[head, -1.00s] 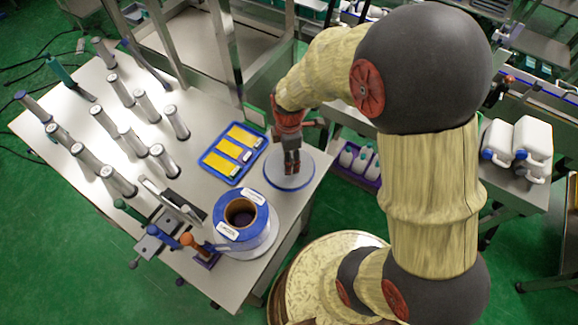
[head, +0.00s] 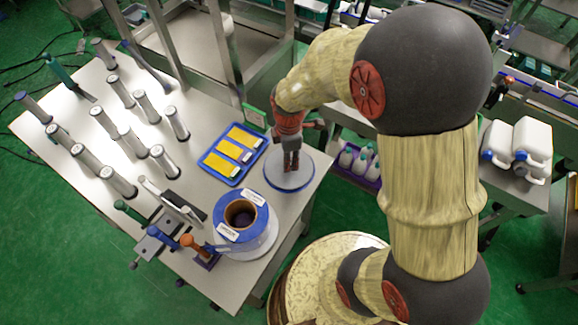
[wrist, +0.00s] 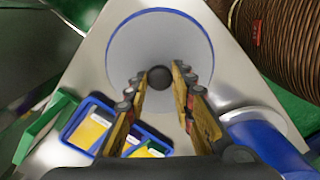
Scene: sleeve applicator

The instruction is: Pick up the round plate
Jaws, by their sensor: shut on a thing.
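The round plate (head: 271,175) is a pale grey disc with a blue rim, flat at the right corner of the table. In the wrist view the plate (wrist: 150,38) shows a dark round knob (wrist: 160,77) at its middle. My gripper (head: 291,169) points down over the plate's middle. In the wrist view my gripper (wrist: 161,80) has one finger on each side of the knob and is shut on it. I cannot tell any gap between the plate and the table.
A blue tray (head: 207,168) with yellow cards lies left of the plate. A blue and white spool (head: 240,240) stands in front of it. Several metal cylinders (head: 145,104) stand on the left of the table. A metal frame (head: 222,70) rises behind.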

